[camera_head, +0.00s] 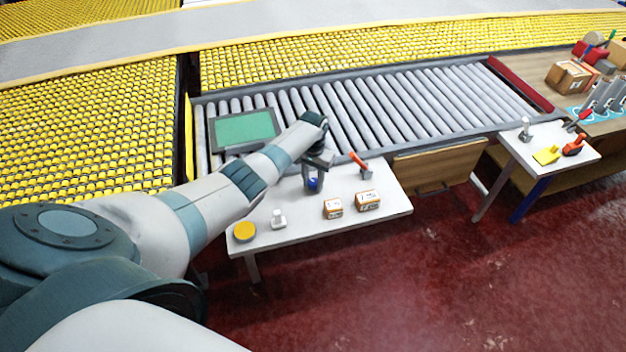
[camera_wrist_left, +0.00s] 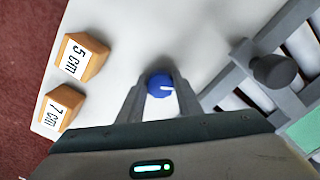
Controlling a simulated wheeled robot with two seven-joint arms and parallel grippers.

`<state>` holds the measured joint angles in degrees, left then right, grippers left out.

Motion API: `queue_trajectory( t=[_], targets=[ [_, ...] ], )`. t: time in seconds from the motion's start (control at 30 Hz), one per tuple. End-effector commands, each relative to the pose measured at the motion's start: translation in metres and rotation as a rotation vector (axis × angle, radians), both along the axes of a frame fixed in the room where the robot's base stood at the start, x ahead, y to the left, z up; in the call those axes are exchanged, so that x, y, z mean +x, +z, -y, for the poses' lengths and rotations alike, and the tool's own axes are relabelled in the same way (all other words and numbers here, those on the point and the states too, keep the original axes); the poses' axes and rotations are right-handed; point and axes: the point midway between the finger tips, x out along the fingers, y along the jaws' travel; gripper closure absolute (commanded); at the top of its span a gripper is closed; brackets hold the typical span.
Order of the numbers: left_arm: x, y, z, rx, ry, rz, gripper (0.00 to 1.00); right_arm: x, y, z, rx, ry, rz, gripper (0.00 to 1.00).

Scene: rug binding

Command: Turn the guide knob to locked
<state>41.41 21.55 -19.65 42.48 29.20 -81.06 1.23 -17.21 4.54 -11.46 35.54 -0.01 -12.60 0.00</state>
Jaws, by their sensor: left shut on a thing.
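My left gripper is shut on the knob. In the head view the gripper (camera_head: 314,182) reaches down over the white table, and the blue knob (camera_head: 313,184) shows partly below it. My right gripper is in neither view.
Two labelled blocks, "5 cm" (camera_head: 333,208) and "7 cm" (camera_head: 368,200), stand on the white table (camera_head: 300,222). A yellow disc (camera_head: 245,231), a small grey-white piece (camera_head: 279,219) and an orange-handled tool (camera_head: 358,163) are nearby. The roller conveyor (camera_head: 390,105) with a green panel (camera_head: 244,129) lies behind.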

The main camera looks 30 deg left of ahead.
Motion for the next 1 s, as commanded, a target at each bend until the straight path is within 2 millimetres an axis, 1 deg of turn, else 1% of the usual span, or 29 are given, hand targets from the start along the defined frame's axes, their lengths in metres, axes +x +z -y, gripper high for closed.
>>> queue_trajectory(
  t=[0.43,0.47,0.5,0.53,0.83,1.0],
  targets=[
    [0.0011,0.0009,-0.0002,0.000,0.014,0.003,0.91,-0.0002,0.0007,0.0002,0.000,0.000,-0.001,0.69],
    [0.0011,0.0009,-0.0002,0.000,0.014,0.003,0.61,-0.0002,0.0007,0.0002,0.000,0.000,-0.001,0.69],
    [0.0011,0.0010,-0.0003,0.000,0.014,0.003,0.52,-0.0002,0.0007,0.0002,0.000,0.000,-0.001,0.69],
    [0.0011,0.0009,-0.0002,0.000,0.013,0.003,0.50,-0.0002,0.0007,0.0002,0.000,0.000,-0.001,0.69],
    [0.0006,0.0007,0.0000,0.000,0.012,0.001,0.50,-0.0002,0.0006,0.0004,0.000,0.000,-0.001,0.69],
    [0.0009,0.0049,-0.0003,0.000,0.012,0.002,0.50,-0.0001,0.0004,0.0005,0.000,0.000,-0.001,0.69]
  ],
)
